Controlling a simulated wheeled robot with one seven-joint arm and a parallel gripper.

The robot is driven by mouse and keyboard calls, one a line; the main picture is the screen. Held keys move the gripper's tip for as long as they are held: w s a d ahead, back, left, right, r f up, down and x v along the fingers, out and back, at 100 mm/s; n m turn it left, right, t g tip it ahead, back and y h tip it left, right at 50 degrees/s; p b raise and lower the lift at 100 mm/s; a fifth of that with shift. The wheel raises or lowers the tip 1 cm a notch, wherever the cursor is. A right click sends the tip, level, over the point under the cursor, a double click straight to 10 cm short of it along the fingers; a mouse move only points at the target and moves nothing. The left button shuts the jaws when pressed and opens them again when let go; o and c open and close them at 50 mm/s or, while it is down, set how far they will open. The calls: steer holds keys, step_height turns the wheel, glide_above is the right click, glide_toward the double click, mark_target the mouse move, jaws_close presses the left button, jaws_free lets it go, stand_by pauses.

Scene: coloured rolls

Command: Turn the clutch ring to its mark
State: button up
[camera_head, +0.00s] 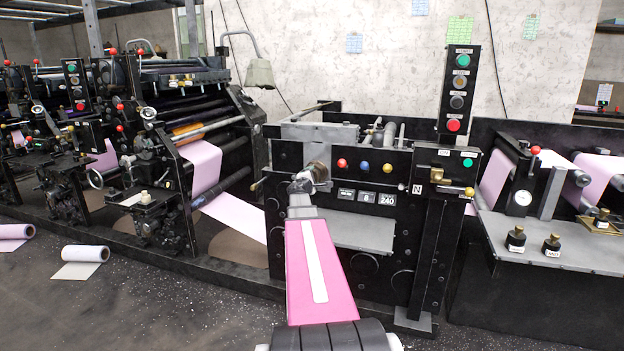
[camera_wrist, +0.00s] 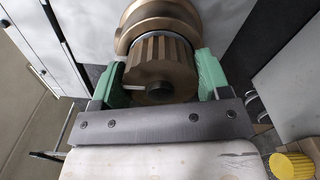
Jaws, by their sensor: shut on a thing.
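The clutch ring (camera_wrist: 158,62) is a ribbed, bronze-brown knob in front of a wider, smooth bronze collar (camera_wrist: 160,18) in the wrist view. My gripper (camera_wrist: 161,76) has one green finger pad on each side of the ribbed ring and is shut on it. A short pale line shows at the ring's left side, by the left pad; I cannot tell whether it is the mark. In the head view my gripper (camera_head: 308,182) is at the black machine panel's left part, and my pink arm reaches up to it. It mostly hides the ring there.
Red, blue and yellow buttons and a "240" display (camera_head: 387,198) sit right of my gripper on the panel. A button column (camera_head: 459,88) rises at the panel's right. Paper rolls (camera_head: 84,254) lie on the floor at left. A yellow ribbed knob (camera_wrist: 292,166) shows in the wrist view's lower right.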

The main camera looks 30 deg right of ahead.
steer(key=shift+s+m, duration=0.1)
steer(key=shift+m, duration=0.3)
stand_by(0.3)
steer(key=o, duration=1.3)
steer(key=v, duration=1)
steer(key=shift+s+a, duration=0.25)
steer(key=shift+s, duration=0.05)
